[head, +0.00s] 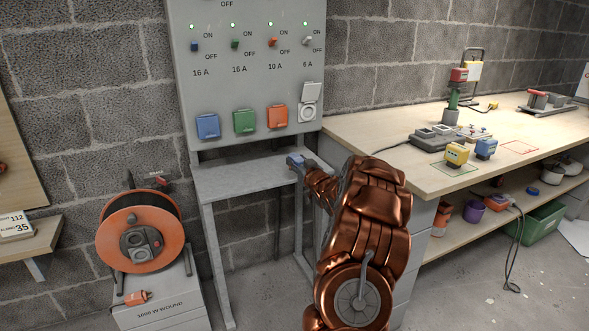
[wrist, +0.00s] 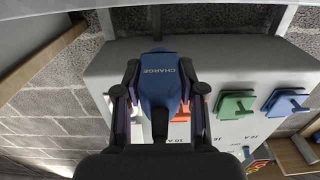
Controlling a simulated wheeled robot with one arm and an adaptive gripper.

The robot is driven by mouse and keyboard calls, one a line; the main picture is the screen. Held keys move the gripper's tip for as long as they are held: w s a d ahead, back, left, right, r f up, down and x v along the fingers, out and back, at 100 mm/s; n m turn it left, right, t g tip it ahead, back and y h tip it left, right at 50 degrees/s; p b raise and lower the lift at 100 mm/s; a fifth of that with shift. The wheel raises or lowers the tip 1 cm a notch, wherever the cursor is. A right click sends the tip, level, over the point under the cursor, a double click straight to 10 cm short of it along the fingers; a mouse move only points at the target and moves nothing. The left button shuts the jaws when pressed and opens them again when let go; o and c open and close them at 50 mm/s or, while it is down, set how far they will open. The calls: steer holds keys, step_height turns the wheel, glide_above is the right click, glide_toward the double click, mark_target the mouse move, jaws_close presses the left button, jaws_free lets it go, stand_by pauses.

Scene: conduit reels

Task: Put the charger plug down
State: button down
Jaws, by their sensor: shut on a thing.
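My gripper (head: 297,161) is at the right end of the grey shelf (head: 235,180) under the socket panel (head: 250,85). It is shut on the blue charger plug (wrist: 159,78), marked CHARGE, which sits between both fingers in the wrist view. In the head view only a small blue patch of the plug shows at my gripper; my arm hides part of the shelf's right end. Whether the plug touches the shelf I cannot tell.
The panel has blue (head: 208,126), green (head: 244,121) and orange (head: 277,116) sockets and a white one (head: 308,112). An orange cable reel (head: 113,247) stands at left. The wooden workbench (head: 360,125) at right holds a yellow block (head: 457,154) and other items. The shelf's left part is bare.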

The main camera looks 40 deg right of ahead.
mark_target(295, 173)
steer(key=shift+d+x, duration=0.15)
steer(key=shift+x, duration=0.75)
steer(key=shift+d+x, duration=0.15)
steer(key=shift+x, duration=0.75)
steer(key=shift+s+d+f+b, duration=0.1)
steer(key=shift+f+b, duration=0.6)
steer(key=shift+f, duration=1.1)
steer(key=shift+f, duration=0.55)
steer(key=c, duration=0.7)
jaws_free()
